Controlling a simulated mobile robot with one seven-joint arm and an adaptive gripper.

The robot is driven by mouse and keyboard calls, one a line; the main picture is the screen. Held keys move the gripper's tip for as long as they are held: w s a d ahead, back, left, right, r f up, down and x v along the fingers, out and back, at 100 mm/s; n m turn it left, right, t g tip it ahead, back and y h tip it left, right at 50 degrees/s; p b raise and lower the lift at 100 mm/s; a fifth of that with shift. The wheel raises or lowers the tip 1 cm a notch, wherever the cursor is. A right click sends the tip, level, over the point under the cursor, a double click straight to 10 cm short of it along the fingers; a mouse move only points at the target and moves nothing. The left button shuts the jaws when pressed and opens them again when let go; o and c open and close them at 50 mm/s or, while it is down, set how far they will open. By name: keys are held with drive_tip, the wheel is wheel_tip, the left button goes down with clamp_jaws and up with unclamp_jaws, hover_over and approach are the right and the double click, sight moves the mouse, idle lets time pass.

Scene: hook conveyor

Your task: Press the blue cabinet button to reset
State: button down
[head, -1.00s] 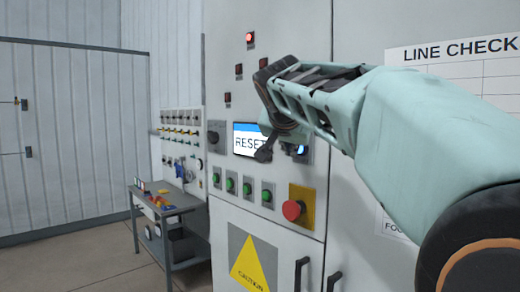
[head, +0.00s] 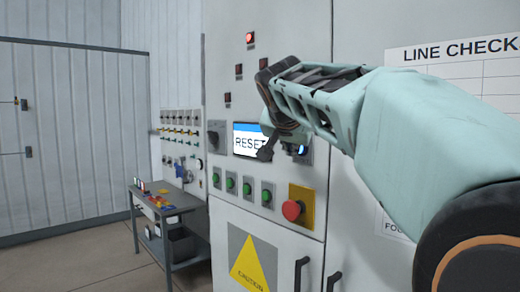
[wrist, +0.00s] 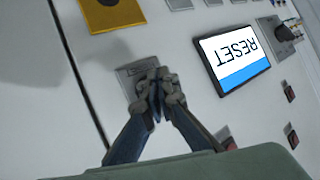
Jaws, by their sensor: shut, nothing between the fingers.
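The blue cabinet button (head: 301,149) shows only in part in the head view, on a grey plate right of the RESET screen, mostly behind my gripper. In the wrist view its grey labelled plate (wrist: 130,72) lies behind my fingertips, and the button itself is hidden. My gripper (head: 265,153) is shut and empty in front of the cabinet. In the wrist view the shut fingertips (wrist: 157,80) overlap the plate. I cannot tell whether they touch the button. The RESET screen (head: 250,140) is lit blue and white.
A red mushroom button (head: 292,210) on a yellow plate and several green buttons (head: 248,189) sit below. A dark rotary switch (head: 214,137) is left of the screen. Two door handles (head: 301,274) stick out at the bottom. A small bench (head: 172,204) stands at the left.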

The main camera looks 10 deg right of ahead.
drive_tip(key=shift+w+d, duration=0.15)
drive_tip(key=shift+d, duration=0.05)
drive_tip(key=shift+w+d, duration=0.2)
drive_tip(key=shift+d, duration=0.15)
idle(0.9)
drive_tip(key=shift+s+a+b, duration=0.35)
drive_tip(key=shift+s+a, duration=0.1)
drive_tip(key=shift+a, duration=0.2)
drive_tip(key=shift+a, duration=0.1)
drive_tip(key=s+a+b, duration=0.1)
drive_tip(key=a, duration=0.1)
drive_tip(key=s+a+b, duration=0.1)
drive_tip(key=s+a, duration=0.1)
idle(0.4)
drive_tip(key=shift+d, duration=0.15)
idle(0.3)
